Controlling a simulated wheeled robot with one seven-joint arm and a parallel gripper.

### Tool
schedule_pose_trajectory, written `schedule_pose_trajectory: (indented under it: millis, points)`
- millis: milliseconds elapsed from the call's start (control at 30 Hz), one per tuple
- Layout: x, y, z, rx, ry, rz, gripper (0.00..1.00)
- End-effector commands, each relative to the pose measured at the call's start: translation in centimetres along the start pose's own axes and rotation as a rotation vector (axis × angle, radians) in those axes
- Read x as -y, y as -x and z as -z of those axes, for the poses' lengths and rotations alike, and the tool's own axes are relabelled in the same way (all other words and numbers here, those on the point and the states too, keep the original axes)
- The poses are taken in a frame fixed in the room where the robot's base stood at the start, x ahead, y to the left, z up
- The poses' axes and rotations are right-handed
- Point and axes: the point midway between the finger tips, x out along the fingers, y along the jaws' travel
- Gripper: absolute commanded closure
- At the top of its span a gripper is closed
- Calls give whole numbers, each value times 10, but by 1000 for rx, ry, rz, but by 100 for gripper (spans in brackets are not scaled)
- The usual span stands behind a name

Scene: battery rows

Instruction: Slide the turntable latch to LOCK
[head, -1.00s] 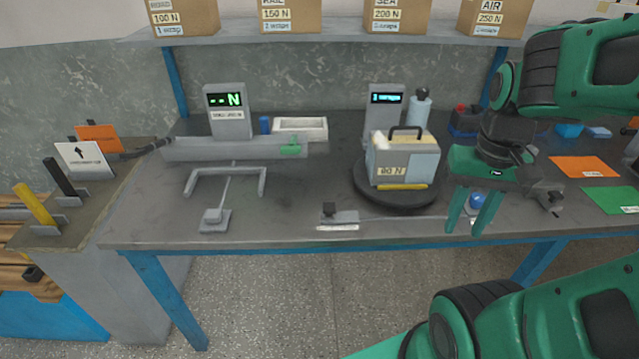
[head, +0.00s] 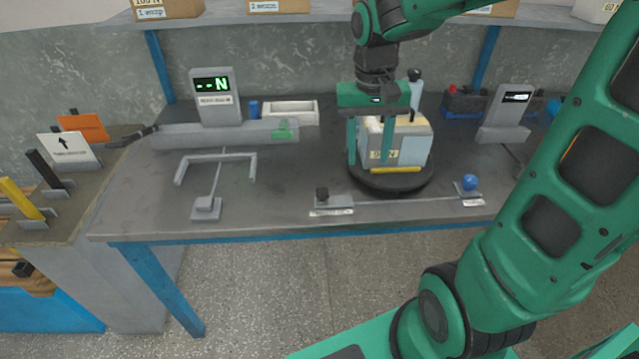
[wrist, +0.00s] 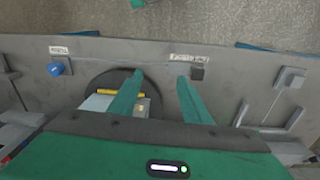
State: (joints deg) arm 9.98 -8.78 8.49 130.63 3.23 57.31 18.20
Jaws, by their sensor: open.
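The round black turntable (head: 415,187) carries a pale box with a dark handle (head: 415,140) and a yellow strip at its foot; it also shows in the wrist view (wrist: 98,88). A blue ball knob (head: 470,182) sits on another plate to the right. My gripper (head: 371,160) is open and empty, in front of the box.
A thin rod (head: 405,202) runs between the two knob plates. A grey forked frame (head: 216,175) stands at left, with a readout (head: 213,97) behind it. A second readout (head: 507,112) stands at right.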

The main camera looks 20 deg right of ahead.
Motion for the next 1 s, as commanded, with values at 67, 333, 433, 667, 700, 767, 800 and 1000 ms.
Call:
schedule_pose_trajectory:
  millis: [67,333,433,667,700,767,800,1000]
  points:
    - [36,-3,12,7,33,13,56]
    - [95,-9,23,18,76,50,56]
    - [98,-17,23,20,78,51,56]
    - [100,-53,21,22,78,50,56]
    - [100,-61,21,22,79,50,56]
    - [100,-71,21,21,79,50,56]
    - [101,-78,21,22,78,49,56]
    - [102,-104,21,19,78,50,56]
